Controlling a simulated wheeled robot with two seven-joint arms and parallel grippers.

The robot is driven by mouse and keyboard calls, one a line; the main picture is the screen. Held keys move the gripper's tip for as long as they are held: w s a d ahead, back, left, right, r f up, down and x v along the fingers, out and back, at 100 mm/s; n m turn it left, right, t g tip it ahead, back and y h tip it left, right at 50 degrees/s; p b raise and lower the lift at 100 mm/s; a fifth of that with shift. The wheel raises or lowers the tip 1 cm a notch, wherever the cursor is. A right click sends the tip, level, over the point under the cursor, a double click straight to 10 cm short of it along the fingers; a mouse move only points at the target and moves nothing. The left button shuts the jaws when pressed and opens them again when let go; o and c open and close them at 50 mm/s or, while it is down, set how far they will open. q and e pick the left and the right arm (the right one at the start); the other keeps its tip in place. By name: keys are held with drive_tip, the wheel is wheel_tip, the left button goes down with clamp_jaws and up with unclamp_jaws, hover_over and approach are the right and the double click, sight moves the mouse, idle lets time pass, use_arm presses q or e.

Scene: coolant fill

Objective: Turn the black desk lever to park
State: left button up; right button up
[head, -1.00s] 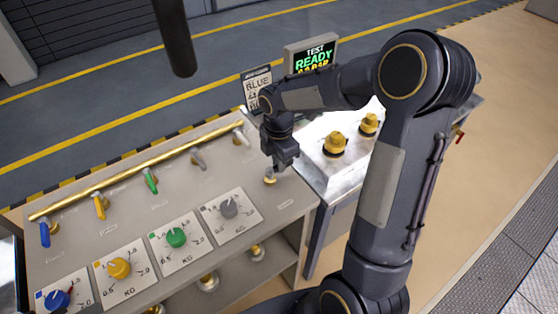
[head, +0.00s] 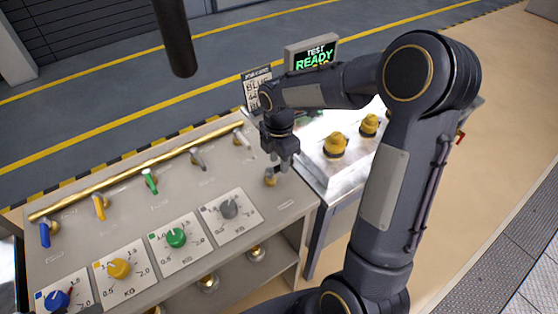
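My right gripper (head: 283,162) points down over the right end of the grey desk (head: 292,197), just above and behind a small brass-based fitting (head: 270,180). The gap between its fingers is not clear, and I cannot tell whether they touch anything. No plainly black lever shows on the desk; it may be the small fitting, partly hidden by the gripper. Blue (head: 45,235), yellow (head: 99,207), green (head: 149,181), grey (head: 198,159) and pale (head: 241,138) levers stand in a row along a brass rail. My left gripper is not in view.
Dials in blue, yellow, green and grey (head: 229,208) sit along the desk's front. To the right, yellow-capped fittings (head: 335,145) stand on a pale metal surface. A screen (head: 312,55) reads "TEST READY" behind my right arm, beside a sign (head: 257,88).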

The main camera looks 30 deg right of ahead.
sight(279, 165)
wheel_tip(279, 165, up, 7)
drive_tip(key=shift+f, duration=0.1)
idle(0.3)
drive_tip(key=shift+s+r+m, duration=0.25)
drive_tip(key=shift+s+m, duration=0.05)
drive_tip(key=shift+s, duration=0.05)
drive_tip(key=s+a+r+m+t+y, duration=0.1)
drive_tip(key=s+a+m+t+y, duration=0.1)
drive_tip(key=s+m, duration=0.8)
drive_tip(key=s+a+m+t+y, duration=0.1)
drive_tip(key=s+a+m+t, duration=0.2)
drive_tip(key=s+m, duration=0.7)
drive_tip(key=shift+s+a+r+t+y, duration=0.15)
drive_tip(key=shift+a+r+t+y, duration=0.15)
drive_tip(key=shift+a+r+y, duration=0.15)
drive_tip(key=shift+a+f, duration=0.1)
drive_tip(key=shift+a, duration=0.05)
